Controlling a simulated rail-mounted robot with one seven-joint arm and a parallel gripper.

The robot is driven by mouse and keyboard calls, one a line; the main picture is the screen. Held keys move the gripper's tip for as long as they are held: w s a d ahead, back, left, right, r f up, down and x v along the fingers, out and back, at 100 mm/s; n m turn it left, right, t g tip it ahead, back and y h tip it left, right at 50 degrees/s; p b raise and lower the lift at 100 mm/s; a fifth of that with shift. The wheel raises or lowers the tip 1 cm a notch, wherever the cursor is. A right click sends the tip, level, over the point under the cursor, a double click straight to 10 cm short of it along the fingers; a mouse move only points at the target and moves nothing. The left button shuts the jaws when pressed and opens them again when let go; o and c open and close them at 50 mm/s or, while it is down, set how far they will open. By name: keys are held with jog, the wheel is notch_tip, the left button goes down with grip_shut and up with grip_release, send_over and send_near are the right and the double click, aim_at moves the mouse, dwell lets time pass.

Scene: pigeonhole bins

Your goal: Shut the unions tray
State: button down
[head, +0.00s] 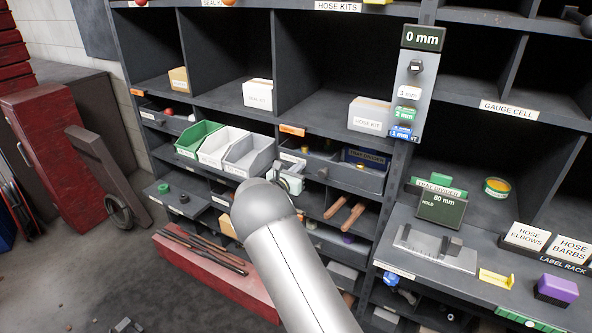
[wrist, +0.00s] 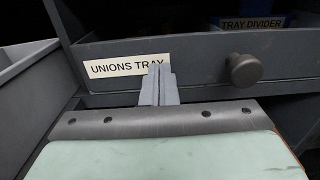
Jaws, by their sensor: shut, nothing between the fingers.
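The unions tray (head: 345,175) is a grey drawer in the middle of the shelving in the head view. It stands pulled out, so part of its inside shows. In the wrist view its grey front (wrist: 200,70) fills the upper part, with a "UNIONS TRAY" label at left and a round dark knob (wrist: 244,69) at right. My gripper (wrist: 160,72) is shut and empty, its fingertips in front of the label's right end, left of the knob. I cannot tell whether they touch the front. In the head view my arm partly hides my gripper (head: 290,181).
A blue tray divider (head: 366,158) shows in the unions tray. Green, white and grey open bins (head: 222,150) jut out to its left. Two brown rods (head: 345,212) lie in the compartment below. A ledge with a gauge (head: 437,248) stands at right.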

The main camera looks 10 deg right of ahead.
jog(key=v, duration=1.3)
jog(key=s+d+r+m+g+y+p, duration=0.15)
jog(key=s+d+r+m+g, duration=0.25)
jog(key=s+d+m+g, duration=0.5)
jog(key=s+d+r+m+g+p, duration=0.35)
jog(key=s+d+m, duration=0.35)
jog(key=s, duration=0.6)
jog(key=s+a+r+m+g+y+p, duration=0.1)
jog(key=s+a+m+y, duration=0.2)
jog(key=s, duration=0.4)
jog(key=s+a+r+m+y+p, duration=0.1)
jog(key=s+a+r+m+y, duration=0.15)
jog(key=s+m, duration=0.35)
jog(key=s+a+r+m+g+y+p, duration=0.1)
jog(key=s+m+y, duration=0.25)
jog(key=s, duration=0.55)
notch_tip(320, 180, down, 29)
jog(key=d+b, duration=0.1)
jog(key=b, duration=2.5)
jog(key=shift+w+r, duration=0.15)
jog(key=shift+w, duration=0.1)
